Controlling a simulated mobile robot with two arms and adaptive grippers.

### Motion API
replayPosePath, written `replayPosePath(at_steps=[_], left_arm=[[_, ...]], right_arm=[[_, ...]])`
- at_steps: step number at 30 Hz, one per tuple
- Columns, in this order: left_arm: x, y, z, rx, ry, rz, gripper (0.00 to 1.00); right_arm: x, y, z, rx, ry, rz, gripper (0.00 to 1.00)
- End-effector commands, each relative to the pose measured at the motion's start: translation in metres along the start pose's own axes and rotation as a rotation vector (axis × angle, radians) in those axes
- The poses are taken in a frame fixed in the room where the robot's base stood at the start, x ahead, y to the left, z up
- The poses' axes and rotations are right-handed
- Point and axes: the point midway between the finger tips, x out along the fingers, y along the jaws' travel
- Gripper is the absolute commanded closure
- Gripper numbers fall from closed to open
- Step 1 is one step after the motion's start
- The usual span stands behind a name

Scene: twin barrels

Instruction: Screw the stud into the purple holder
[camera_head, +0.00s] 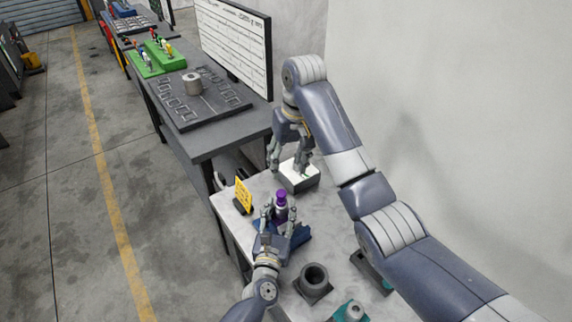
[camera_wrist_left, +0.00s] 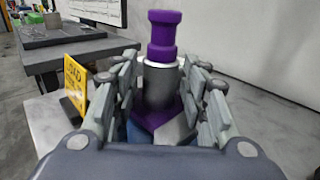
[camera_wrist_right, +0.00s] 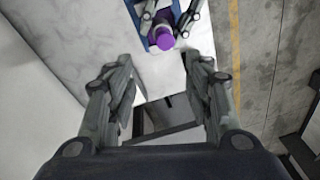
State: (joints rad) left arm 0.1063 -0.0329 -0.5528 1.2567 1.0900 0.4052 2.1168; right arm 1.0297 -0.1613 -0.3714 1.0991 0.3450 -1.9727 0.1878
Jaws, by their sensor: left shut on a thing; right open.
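The purple holder (camera_wrist_left: 157,120) shows its purple base low between my left fingers, with a grey barrel (camera_wrist_left: 160,88) rising from it. A purple knobbed piece, seemingly the stud (camera_wrist_left: 164,36), stands upright in the barrel's pale collar. It also shows in the head view (camera_head: 281,196) and right wrist view (camera_wrist_right: 164,41). How deep it sits is hidden. My left gripper (camera_head: 278,212) is shut on the holder around the grey barrel, its fingers on both sides. My right gripper (camera_head: 288,163) is open and empty, pointing down farther back, apart from the stud.
A white box (camera_head: 299,178) stands under my right gripper. A dark hollow cylinder (camera_head: 314,277) and a teal piece (camera_head: 350,310) stand nearer. A wall bounds the right.

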Motion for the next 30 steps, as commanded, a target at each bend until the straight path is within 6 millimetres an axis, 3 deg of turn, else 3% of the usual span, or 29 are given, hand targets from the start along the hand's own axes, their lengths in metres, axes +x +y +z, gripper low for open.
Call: replayPosePath(at_steps=[3,9,23,30], left_arm=[[0.0,0.0,0.0,0.0,-0.001,0.0,1.0],[0.0,0.0,0.0,0.001,-0.001,0.0,1.0],[0.0,0.0,0.0,0.001,0.0,0.0,1.0],[0.0,0.0,0.0,0.001,0.0,0.0,1.0]], right_arm=[[-0.005,-0.003,0.007,-0.213,0.011,0.013,0.53],[-0.008,-0.009,0.015,-0.423,0.014,0.022,0.53],[-0.007,-0.011,0.017,-0.461,0.013,0.021,0.53],[0.009,-0.013,0.017,-0.461,0.013,0.015,0.53]])
